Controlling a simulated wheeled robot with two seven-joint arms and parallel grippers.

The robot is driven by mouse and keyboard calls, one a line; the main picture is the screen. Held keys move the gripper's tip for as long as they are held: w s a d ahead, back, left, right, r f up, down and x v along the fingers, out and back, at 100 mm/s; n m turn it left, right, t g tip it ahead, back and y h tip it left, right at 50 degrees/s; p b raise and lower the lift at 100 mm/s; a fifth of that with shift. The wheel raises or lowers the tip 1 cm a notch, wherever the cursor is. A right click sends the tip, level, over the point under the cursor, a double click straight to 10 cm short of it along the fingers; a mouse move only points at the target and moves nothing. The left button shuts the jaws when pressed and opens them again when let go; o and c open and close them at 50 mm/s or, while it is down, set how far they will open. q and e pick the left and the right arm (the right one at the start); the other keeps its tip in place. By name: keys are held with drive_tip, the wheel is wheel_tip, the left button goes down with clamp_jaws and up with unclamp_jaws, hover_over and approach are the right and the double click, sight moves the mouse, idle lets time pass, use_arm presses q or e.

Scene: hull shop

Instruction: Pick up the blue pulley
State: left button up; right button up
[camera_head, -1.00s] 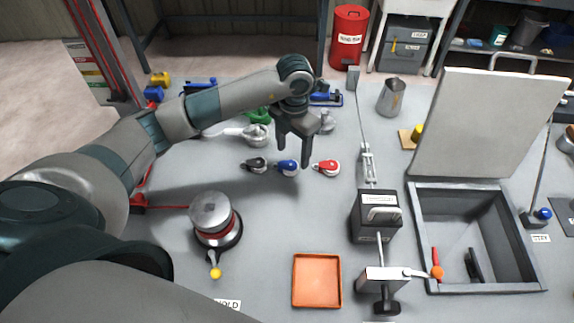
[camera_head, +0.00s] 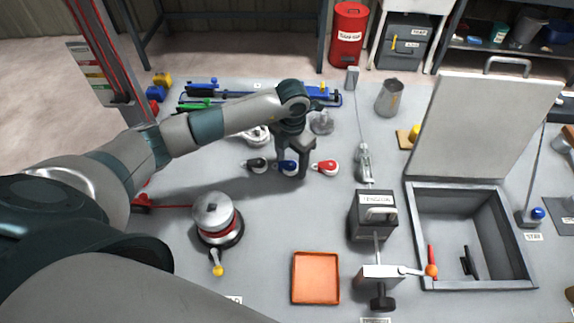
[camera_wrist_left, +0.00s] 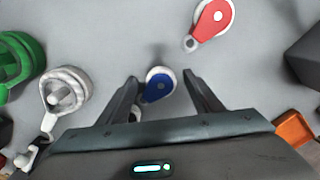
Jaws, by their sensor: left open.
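The blue pulley (camera_head: 287,168) lies on the grey table between a black pulley (camera_head: 257,166) and a red pulley (camera_head: 326,167). My left gripper (camera_head: 291,172) is open and has its fingers pointing down right at the blue pulley. In the left wrist view the blue pulley (camera_wrist_left: 158,84) shows between the two open fingers (camera_wrist_left: 162,85), with a gap on each side. The red pulley (camera_wrist_left: 211,20) lies up and right of the fingers there. The black pulley is mostly hidden behind the gripper in that view. My right gripper is in neither view.
An orange tray (camera_head: 316,303) lies at the front middle. A winch with a silver drum (camera_head: 213,212) stands to its left. A dark block with a handle (camera_head: 371,217) and an open hatch box (camera_head: 421,240) are on the right. Clear table lies in front of the pulleys.

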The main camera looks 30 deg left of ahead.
sight(291, 163)
use_arm(q)
drive_tip(key=shift+c, duration=0.7)
drive_tip(key=c, duration=1)
drive_tip(key=shift+r, duration=0.15)
drive_tip(key=shift+c, duration=0.3)
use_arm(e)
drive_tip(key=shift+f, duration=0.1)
